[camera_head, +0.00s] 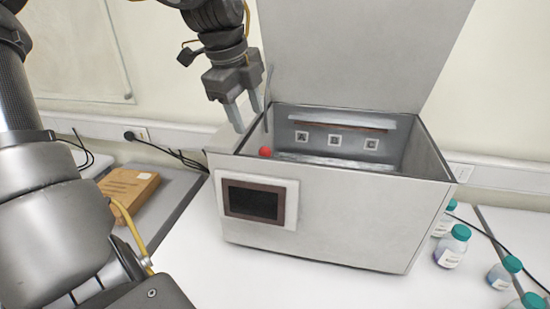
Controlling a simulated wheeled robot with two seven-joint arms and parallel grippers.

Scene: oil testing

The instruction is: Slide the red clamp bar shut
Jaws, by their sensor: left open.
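The grey testing box (320,218) stands on the white table with its lid (360,50) raised. A red round knob (265,152) shows inside at the left end of the opening. A thin reddish bar (385,128) runs along the inner back wall, partly hidden under a pale strip; I cannot tell whether it joins the knob. My left gripper (248,117) is open and empty, pointing down above the box's left rim, up and left of the knob and apart from it. The box floor is mostly hidden by the front wall. My right gripper is not in view.
A dark screen (254,202) is on the box's front. Several bottles with teal caps (454,247) stand to the right, near a black cable. A brown cardboard box (130,188) lies at the left. The raised lid stands close right of my left gripper.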

